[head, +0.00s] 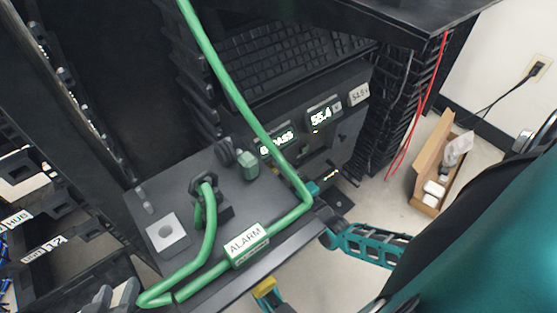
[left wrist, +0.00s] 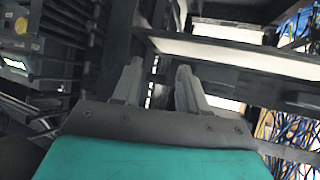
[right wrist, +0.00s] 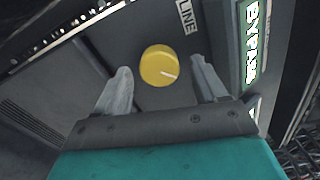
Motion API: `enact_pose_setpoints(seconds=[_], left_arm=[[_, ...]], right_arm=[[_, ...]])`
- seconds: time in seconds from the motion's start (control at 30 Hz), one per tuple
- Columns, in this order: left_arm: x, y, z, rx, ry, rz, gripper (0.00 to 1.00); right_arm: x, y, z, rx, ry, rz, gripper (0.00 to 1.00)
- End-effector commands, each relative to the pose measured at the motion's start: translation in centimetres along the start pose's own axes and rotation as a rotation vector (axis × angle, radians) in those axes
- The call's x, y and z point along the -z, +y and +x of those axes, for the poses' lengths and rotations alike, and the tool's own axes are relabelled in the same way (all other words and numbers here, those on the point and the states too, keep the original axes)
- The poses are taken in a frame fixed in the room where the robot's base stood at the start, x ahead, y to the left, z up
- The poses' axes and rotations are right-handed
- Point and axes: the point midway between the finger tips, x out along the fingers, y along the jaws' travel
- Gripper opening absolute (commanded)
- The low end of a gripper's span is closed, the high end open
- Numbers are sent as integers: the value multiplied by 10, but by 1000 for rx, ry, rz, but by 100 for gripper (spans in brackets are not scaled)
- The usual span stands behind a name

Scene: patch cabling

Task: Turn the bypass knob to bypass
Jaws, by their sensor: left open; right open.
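The bypass knob (right wrist: 158,63) is a round yellow knob on a dark panel. Its white pointer line points right and slightly down in the right wrist view. A LINE label (right wrist: 186,16) sits above and right of it, and a lit BYPASS display (right wrist: 251,42) is further right. My right gripper (right wrist: 161,72) is open, with one finger on each side of the knob; I cannot tell if they touch it. In the head view the knob is mostly hidden behind the green pipe. My left gripper (head: 116,297) is open and empty at the lower left.
A green pipe (head: 232,90) with an ALARM tag (head: 246,243) crosses in front of the panel. A second lit display (head: 322,113) is on the panel. Red cables (head: 418,105) hang at the right. An open cardboard box (head: 432,165) stands on the floor.

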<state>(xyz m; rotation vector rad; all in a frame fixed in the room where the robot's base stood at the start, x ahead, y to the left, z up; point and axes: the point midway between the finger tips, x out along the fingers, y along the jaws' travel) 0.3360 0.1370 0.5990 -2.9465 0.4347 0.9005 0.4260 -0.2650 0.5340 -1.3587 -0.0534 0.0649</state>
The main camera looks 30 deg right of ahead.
Motion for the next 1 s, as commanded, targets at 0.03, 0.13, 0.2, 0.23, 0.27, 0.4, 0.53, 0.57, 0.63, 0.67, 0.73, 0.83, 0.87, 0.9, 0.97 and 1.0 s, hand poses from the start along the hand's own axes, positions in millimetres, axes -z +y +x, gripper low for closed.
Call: enact_pose_setpoints(seconds=[0.03, 0.13, 0.2, 0.23, 0.27, 0.4, 0.53, 0.57, 0.63, 0.67, 0.73, 0.83, 0.87, 0.9, 0.97, 1.0], left_arm=[[2, 0, -1, 1, 1, 0, 43], [6, 0, -3, 2, 5, 0, 43], [8, -1, -4, 4, 10, 0, 43], [9, -1, -5, 5, 11, 1, 43], [10, -2, -6, 6, 12, 1, 43], [10, -4, -7, 12, 6, 2, 43], [6, -5, -7, 16, -2, 3, 43], [6, -5, -7, 16, -2, 4, 43], [6, -5, -8, 16, 0, 4, 43], [6, -5, -8, 16, 1, 4, 43], [6, -5, -8, 17, 2, 4, 43], [6, -6, -9, 17, 2, 4, 43], [6, -6, -9, 17, 2, 4, 43], [6, -6, -9, 17, 1, 4, 43], [6, -5, -9, 17, 1, 4, 43], [6, -5, -9, 17, 1, 4, 43]], right_arm=[[0, 0, -5, -2, 0, 0, 72], [0, -1, -21, -5, 0, 0, 72], [0, -1, -36, -6, 0, -1, 72], [0, -1, -43, -6, 0, -1, 72], [0, -1, -50, -6, 0, 0, 72], [0, -1, -81, -5, 0, 0, 72], [0, -1, -104, -3, -1, -1, 72], [0, -1, -108, -2, -1, -1, 72], [0, -1, -116, -2, -1, -1, 72], [0, -1, -119, -1, -1, 0, 72], [0, -1, -123, 0, -1, 0, 72], [0, -1, -126, 0, -1, 0, 72], [0, -1, -126, 0, -1, 1, 72], [0, 0, -126, 0, -1, 1, 72], [0, 0, -126, 0, -1, 1, 72], [0, 0, -126, 0, -1, 1, 72]])
